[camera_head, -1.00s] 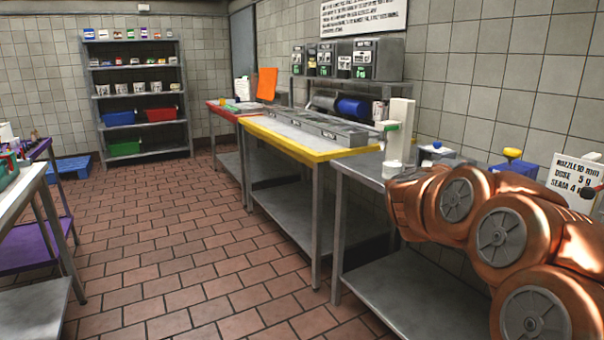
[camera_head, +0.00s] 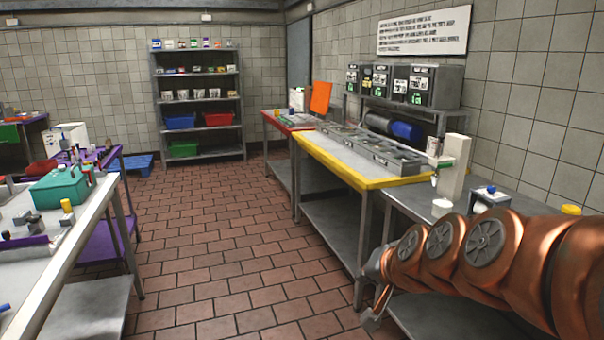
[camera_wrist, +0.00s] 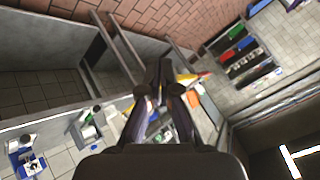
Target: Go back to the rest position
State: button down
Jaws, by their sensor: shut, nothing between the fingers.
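My copper arm reaches in from the right edge of the head view, and its grey gripper (camera_head: 372,320) hangs at the arm's left end, pointing down. The gripper is in front of the grey steel table (camera_head: 402,200), out over the aisle side. In the wrist view the two dark fingers (camera_wrist: 162,92) are together at their tips, with nothing held between them. Part of the steel table's lower shelf is hidden behind my arm.
The yellow-edged counter (camera_head: 372,184) stands just beyond my gripper. A white dispenser (camera_head: 454,165) stands on the steel table. At left is a white worktop (camera_head: 88,222) with a teal box (camera_head: 58,188). The tiled floor (camera_head: 215,250) between is clear. A shelf rack (camera_head: 157,105) stands at the back.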

jog(key=s+d+f+n+g+h+p, duration=0.1)
jog(key=s+d+g+p, duration=0.1)
jog(key=s, duration=0.8)
jog(key=s+d+f+n+g+h+p, duration=0.1)
jog(key=s+g, duration=0.4)
jog(key=s, duration=0.5)
jog(key=s+d+f+n+g+h+p, duration=0.1)
jog(key=s+d+n+g+p, duration=0.1)
jog(key=s, duration=0.9)
jog(key=shift+d+f+n+g+p, duration=0.4)
jog(key=shift+n+g+p, duration=0.1)
jog(key=shift+g+p, duration=0.25)
jog(key=shift+s, duration=0.1)
